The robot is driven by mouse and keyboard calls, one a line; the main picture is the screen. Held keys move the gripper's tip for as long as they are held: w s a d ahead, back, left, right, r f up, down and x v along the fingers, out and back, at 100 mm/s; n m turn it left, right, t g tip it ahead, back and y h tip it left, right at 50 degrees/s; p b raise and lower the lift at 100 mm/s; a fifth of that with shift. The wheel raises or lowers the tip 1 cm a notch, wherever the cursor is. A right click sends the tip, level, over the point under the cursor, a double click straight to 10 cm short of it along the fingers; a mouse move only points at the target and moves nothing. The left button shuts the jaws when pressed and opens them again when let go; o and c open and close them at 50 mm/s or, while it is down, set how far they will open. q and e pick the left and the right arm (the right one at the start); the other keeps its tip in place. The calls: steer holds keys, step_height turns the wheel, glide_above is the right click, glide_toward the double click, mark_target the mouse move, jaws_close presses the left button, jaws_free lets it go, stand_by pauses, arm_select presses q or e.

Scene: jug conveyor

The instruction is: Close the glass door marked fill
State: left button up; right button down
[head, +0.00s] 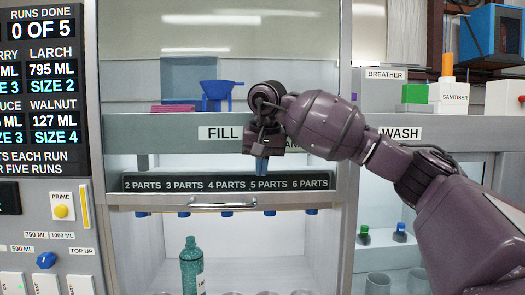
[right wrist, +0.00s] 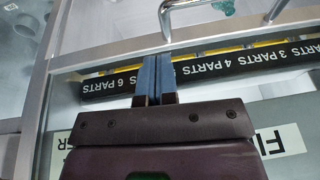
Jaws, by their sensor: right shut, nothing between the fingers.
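The fill cabinet bears a FILL label (head: 220,133) on its grey band. Its glass door (head: 130,199) has a metal bottom rail with a bar handle (head: 223,205), partway up the front. The space below the rail looks open. The handle also shows in the right wrist view (right wrist: 185,8). My right gripper (head: 261,170) is shut and empty, its blue fingers pointing down in front of the strip of parts labels, above the handle and apart from it in the head view. In the right wrist view the fingertips (right wrist: 158,62) lie close to the handle's end. My left gripper is out of view.
A teal bottle (head: 191,265) and several cups stand inside the lower cabinet. A control panel with a PRIME button (head: 61,211) is at left. The wash bay (head: 400,133) is at right, behind my right arm.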

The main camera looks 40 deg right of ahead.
mark_target(256, 201)
arm_select(q)
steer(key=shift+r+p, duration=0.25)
steer(key=shift+p, duration=0.05)
arm_select(e)
steer(key=x, duration=0.4)
steer(key=a+x, duration=0.1)
steer(key=x, duration=0.1)
steer(key=shift+s+f, duration=0.3)
steer(key=shift+f, duration=0.05)
arm_select(q)
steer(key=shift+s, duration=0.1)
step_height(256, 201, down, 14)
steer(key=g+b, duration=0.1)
steer(key=b, duration=1.4)
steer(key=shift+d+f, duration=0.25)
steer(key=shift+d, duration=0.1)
arm_select(e)
step_height(256, 201, down, 36)
